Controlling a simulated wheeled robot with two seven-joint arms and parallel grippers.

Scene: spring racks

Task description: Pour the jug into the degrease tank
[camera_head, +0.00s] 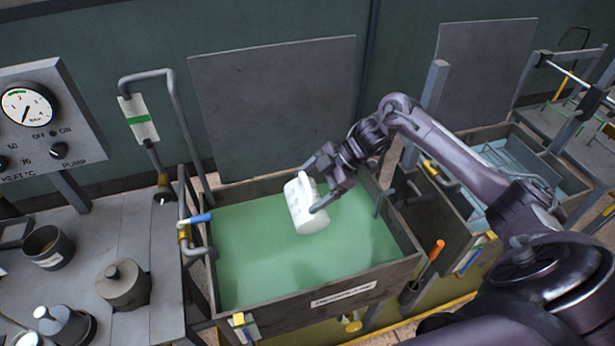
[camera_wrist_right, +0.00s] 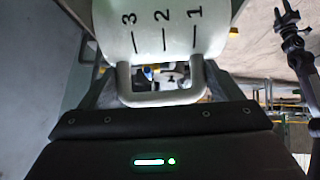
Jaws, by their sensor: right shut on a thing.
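The white jug (camera_head: 305,207) is held tilted above the green liquid of the degrease tank (camera_head: 345,291) in the head view. My right gripper (camera_head: 320,190) reaches in from the right and is shut on the jug by its handle. In the right wrist view the jug (camera_wrist_right: 165,35) shows the marks 1, 2 and 3, with its handle (camera_wrist_right: 158,98) between the gripper's fingers. The tank has grey walls and a label on its front. I cannot see any stream leaving the jug. My left gripper is not in view.
A pipe with a blue-handled valve (camera_head: 201,218) stands at the tank's left edge. A bench with a lidded pot (camera_head: 123,286) and a dark cup (camera_head: 48,247) is at the left. A second tank (camera_head: 520,165) with pale blue liquid lies right. A grey panel (camera_head: 275,105) stands behind.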

